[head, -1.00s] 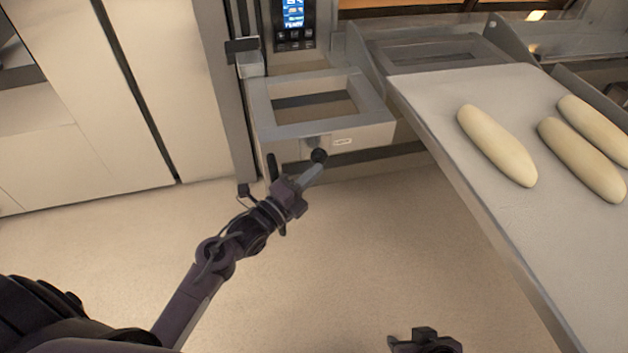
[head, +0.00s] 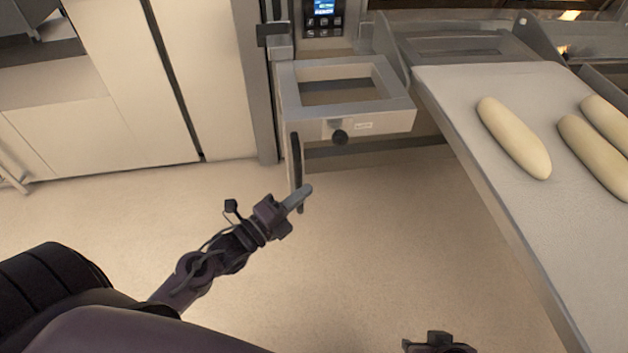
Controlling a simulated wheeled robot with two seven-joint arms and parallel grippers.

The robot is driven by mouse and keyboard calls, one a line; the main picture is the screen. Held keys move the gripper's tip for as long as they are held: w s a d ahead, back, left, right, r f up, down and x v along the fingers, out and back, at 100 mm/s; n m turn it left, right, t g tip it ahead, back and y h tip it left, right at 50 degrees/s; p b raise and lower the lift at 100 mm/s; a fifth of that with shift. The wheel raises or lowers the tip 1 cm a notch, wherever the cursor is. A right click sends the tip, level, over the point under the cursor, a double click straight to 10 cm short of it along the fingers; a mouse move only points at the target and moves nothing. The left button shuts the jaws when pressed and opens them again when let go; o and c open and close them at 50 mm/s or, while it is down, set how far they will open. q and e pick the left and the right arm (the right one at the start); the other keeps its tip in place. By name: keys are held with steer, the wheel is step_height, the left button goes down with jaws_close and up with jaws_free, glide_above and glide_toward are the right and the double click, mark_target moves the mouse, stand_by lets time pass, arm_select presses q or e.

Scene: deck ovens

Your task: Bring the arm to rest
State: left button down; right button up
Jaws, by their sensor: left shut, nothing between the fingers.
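My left gripper (head: 298,197) is in the middle of the head view, shut and empty, with its fingers pointing up and to the right. It is over the floor, below and apart from a grey metal frame (head: 358,125) that has a round black knob (head: 340,137) on its front. My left arm comes in from the lower left. Part of my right gripper (head: 440,343) shows at the bottom edge; its fingers cannot be made out.
A pale loading board (head: 480,170) with several long dough loaves (head: 513,138) juts out on the right. A lit control panel (head: 323,12) is at the top. Pale cabinets (head: 120,90) stand at the left. The floor (head: 350,260) in the middle is clear.

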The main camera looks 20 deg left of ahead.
arm_select(q)
steer(key=shift+s+a, duration=0.1)
steer(key=shift+s, duration=0.25)
